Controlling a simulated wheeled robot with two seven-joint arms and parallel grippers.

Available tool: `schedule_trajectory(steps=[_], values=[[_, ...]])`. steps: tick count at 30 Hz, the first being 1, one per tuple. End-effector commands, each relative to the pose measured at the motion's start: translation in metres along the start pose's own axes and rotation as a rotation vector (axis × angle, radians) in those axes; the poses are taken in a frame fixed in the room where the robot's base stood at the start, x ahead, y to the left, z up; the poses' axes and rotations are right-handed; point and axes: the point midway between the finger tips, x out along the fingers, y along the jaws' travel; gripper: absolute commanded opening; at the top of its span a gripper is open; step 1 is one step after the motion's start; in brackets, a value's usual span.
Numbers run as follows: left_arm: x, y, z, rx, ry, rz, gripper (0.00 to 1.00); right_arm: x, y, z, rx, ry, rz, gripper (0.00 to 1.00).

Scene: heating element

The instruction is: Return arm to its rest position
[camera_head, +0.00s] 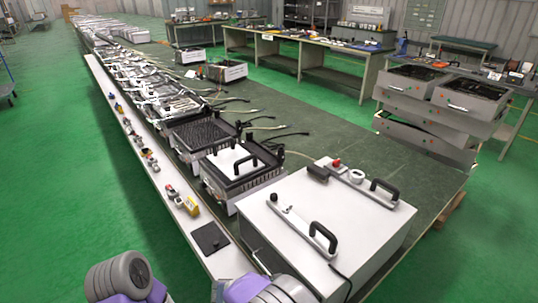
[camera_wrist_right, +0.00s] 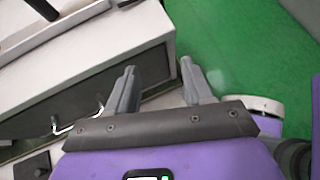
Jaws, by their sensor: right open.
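My right gripper (camera_wrist_right: 158,74) shows in the right wrist view with its two grey fingers apart and nothing between them. It is beside the side wall of a large white box, over the gap between the box and the green floor. In the head view this white box (camera_head: 290,200) stands at the near end of the long bench, with black handles on its top. Grey and purple parts of my arms show along the bottom edge of the head view. My left gripper is not visible.
The long green bench (camera_head: 430,183) carries a row of open heating units, the nearest holding a white plate with black handles (camera_head: 236,160). A narrow white shelf (camera_head: 155,192) along its left side holds small parts and a black pad (camera_head: 209,238).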

Motion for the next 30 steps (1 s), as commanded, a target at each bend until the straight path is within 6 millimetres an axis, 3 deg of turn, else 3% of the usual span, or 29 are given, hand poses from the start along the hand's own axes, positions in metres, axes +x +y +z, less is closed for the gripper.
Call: schedule_trajectory(steps=[3, 10, 15, 18, 23, 27, 30], values=[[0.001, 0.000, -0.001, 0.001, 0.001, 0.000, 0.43, 0.031, -0.019, -0.028, 0.042, 0.133, -0.087, 0.51], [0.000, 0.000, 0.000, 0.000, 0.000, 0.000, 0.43, 0.077, -0.074, -0.100, 0.242, 0.467, -0.333, 0.51], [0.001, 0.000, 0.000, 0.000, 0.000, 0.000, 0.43, 0.087, -0.121, -0.162, 0.584, 0.760, -0.630, 0.51], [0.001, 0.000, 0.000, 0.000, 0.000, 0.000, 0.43, 0.084, -0.136, -0.186, 0.841, 0.885, -0.810, 0.51], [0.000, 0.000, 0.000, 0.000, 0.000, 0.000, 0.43, 0.084, -0.144, -0.204, 1.296, 0.980, -1.073, 0.51], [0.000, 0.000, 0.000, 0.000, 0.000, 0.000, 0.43, 0.094, -0.147, -0.204, 1.630, 0.969, -1.224, 0.51], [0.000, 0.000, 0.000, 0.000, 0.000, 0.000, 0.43, 0.101, -0.148, -0.201, 1.783, 0.945, -1.279, 0.51]])
